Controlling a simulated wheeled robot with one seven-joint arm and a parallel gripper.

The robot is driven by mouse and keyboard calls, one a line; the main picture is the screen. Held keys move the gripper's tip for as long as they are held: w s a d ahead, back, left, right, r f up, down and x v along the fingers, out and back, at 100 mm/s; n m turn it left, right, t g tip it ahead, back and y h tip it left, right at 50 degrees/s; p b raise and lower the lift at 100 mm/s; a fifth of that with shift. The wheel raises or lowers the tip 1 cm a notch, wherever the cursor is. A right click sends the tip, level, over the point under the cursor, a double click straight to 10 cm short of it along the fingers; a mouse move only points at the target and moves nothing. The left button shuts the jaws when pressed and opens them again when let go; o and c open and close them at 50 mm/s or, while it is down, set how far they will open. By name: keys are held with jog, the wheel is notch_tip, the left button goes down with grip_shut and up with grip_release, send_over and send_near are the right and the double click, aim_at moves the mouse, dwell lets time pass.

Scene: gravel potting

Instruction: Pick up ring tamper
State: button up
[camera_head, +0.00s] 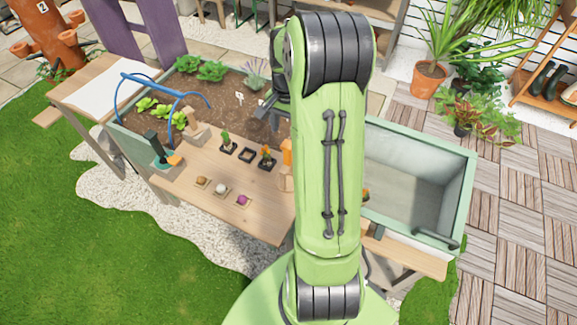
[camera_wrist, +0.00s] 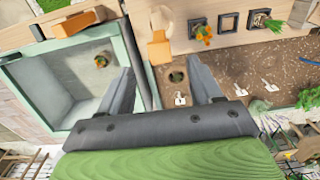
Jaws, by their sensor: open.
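My gripper (camera_wrist: 161,70) is open and empty, pointing down over the planter and work table; its dark fingers also show in the head view (camera_head: 268,103). I cannot tell for sure which thing is the ring tamper. A wooden and orange piece (camera_wrist: 158,48) lies beyond and between my fingertips in the wrist view, apart from them. In the head view, an orange piece (camera_head: 287,151) shows beside my arm, partly hidden by it. A dark green-handled tool (camera_head: 153,141) stands in a holder at the table's left end.
The soil bed (camera_head: 225,100) has a dark hole (camera_wrist: 178,77) and white markers. Small black square trays (camera_head: 247,155) and several coloured balls (camera_head: 221,188) sit on the wooden table (camera_head: 255,220). A pale green-rimmed basin (camera_head: 467,185) is at right. A blue hoop (camera_head: 150,84) rises at left.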

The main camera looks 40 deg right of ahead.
aim_at(288, 144)
notch_tip(288, 144, down, 10)
jog(key=shift+f+b, duration=0.1)
jog(key=shift+b, duration=0.55)
jog(key=shift+c, duration=0.5)
jog(key=c, duration=0.9)
